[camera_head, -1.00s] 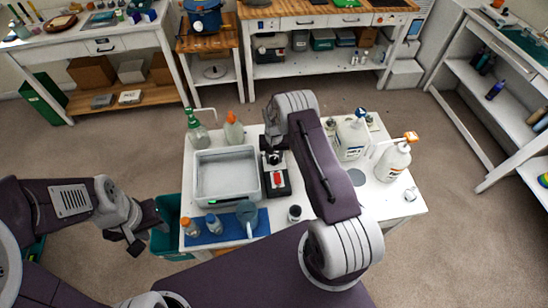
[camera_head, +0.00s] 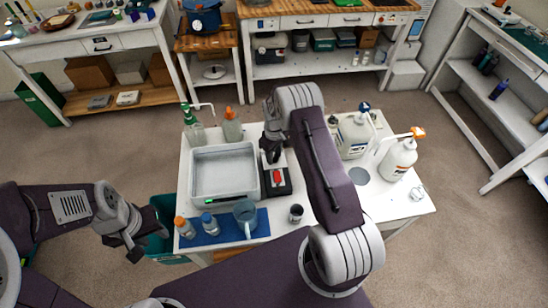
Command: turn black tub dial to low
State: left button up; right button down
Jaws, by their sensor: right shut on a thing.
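A black unit (camera_head: 279,189) with a pale top and a red knob or switch (camera_head: 277,176) stands on the white table, right of the grey tray. No dial lettering is readable. My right gripper (camera_head: 269,158) points down over the back part of this unit. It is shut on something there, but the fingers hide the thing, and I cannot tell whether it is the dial. My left gripper (camera_head: 140,240) is empty and looks open, left of the table near a teal bin.
The grey tray (camera_head: 224,197) sits left of the unit. Small bottles and a jug stand on a blue mat (camera_head: 229,233) in front. A green-topped and an orange-capped bottle (camera_head: 232,128) stand behind the tray. White pump bottles (camera_head: 399,158) stand at right. A dark cup (camera_head: 296,213) is near the front.

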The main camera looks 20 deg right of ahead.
aim_at(274, 157)
jog(key=n+b, duration=0.1)
jog(key=n, duration=0.4)
jog(key=shift+n+b, duration=0.3)
jog(key=shift+b, duration=0.1)
jog(key=n+b, duration=0.1)
jog(key=n, duration=0.4)
jog(key=shift+n, duration=0.4)
jog(key=c, duration=0.9)
grip_release()
jog(key=shift+c, duration=0.2)
jog(key=shift+r, duration=0.15)
notch_tip(274, 157, up, 9)
jog(key=b, duration=0.1)
